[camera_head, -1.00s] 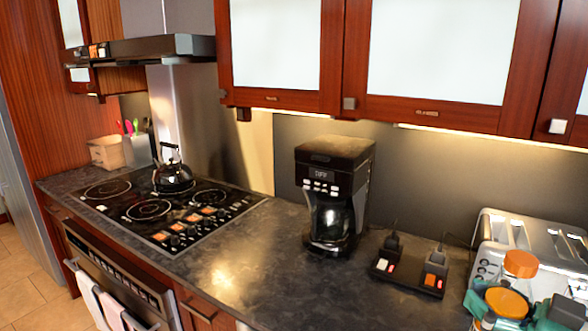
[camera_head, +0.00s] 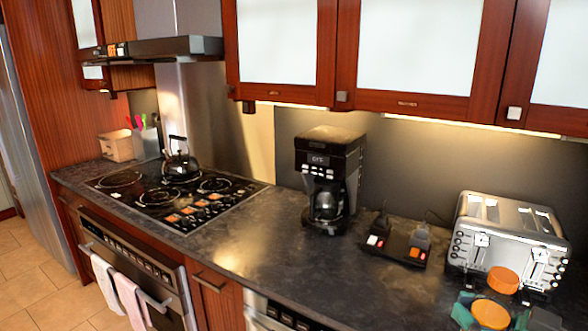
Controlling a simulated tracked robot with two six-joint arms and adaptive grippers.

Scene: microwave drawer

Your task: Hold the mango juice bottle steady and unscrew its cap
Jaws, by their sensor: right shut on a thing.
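Two round orange caps show at the lower right, in front of the toaster. The nearer orange cap (camera_head: 490,314) lies between green finger parts of my right gripper (camera_head: 491,320), at the bottom edge of the view. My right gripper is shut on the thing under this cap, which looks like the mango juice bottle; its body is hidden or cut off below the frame. The second orange cap (camera_head: 502,280) is just behind it, close to the toaster's front. What it sits on is mostly hidden, and no label can be read. My left gripper is not in view.
A silver toaster (camera_head: 508,238) stands right behind the caps. Left of it are a black socket strip (camera_head: 397,247) with plugs and a black coffee maker (camera_head: 327,178). A kettle (camera_head: 181,163) is on the hob (camera_head: 178,195). The counter (camera_head: 265,240) left of the strip is clear.

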